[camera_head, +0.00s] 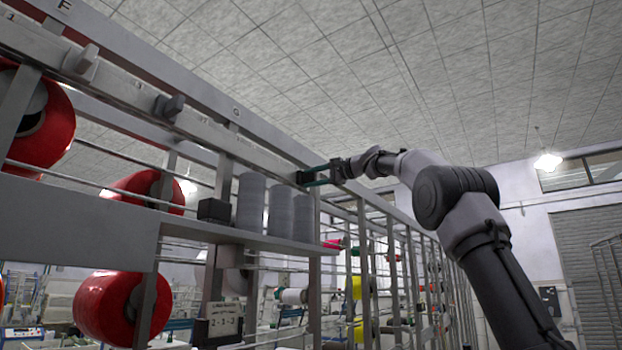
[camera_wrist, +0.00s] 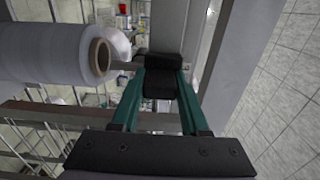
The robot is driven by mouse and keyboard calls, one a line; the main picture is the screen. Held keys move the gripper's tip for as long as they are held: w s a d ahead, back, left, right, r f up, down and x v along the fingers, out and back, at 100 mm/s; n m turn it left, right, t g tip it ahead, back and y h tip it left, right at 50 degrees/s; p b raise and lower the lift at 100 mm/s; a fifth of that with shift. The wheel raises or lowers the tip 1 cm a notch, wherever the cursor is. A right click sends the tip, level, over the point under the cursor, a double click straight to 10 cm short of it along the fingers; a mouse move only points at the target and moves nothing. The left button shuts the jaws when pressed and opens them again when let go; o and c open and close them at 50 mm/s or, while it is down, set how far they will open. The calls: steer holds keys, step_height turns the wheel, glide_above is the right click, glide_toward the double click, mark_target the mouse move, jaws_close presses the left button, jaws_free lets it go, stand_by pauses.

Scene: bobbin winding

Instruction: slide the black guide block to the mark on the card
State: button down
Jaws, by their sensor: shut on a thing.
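The black guide block (camera_head: 301,177) sits at the right part of the long grey rail (camera_head: 215,130) in the head view. My gripper (camera_head: 312,175) has its teal fingers on that block from the right. In the wrist view the fingers of my gripper (camera_wrist: 162,82) lie on either side of the black block (camera_wrist: 163,62), shut on it. A small card (camera_head: 224,320) hangs low on the frame and seems to read "2-1-2". The rail carries small markings, too fine to read, with letters F and G above it.
A dark grey block (camera_head: 170,105) and a light grey block (camera_head: 82,62) sit farther left on the rail. Below, a shelf (camera_head: 190,230) holds a black box (camera_head: 213,210) and several grey spools (camera_head: 278,212). Red bobbins (camera_head: 122,305) hang at left. A pale spool (camera_wrist: 45,52) is close to my fingers.

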steer(key=shift+w+d, duration=0.15)
steer(key=shift+d, duration=0.05)
steer(key=c, duration=0.8)
jaws_free()
steer(key=o, duration=0.4)
steer(key=shift+w, duration=0.15)
steer(key=shift+d, duration=0.1)
steer(key=v, duration=1)
steer(key=shift+s+d, duration=0.2)
steer(key=shift+s, duration=0.15)
steer(key=shift+f, duration=0.1)
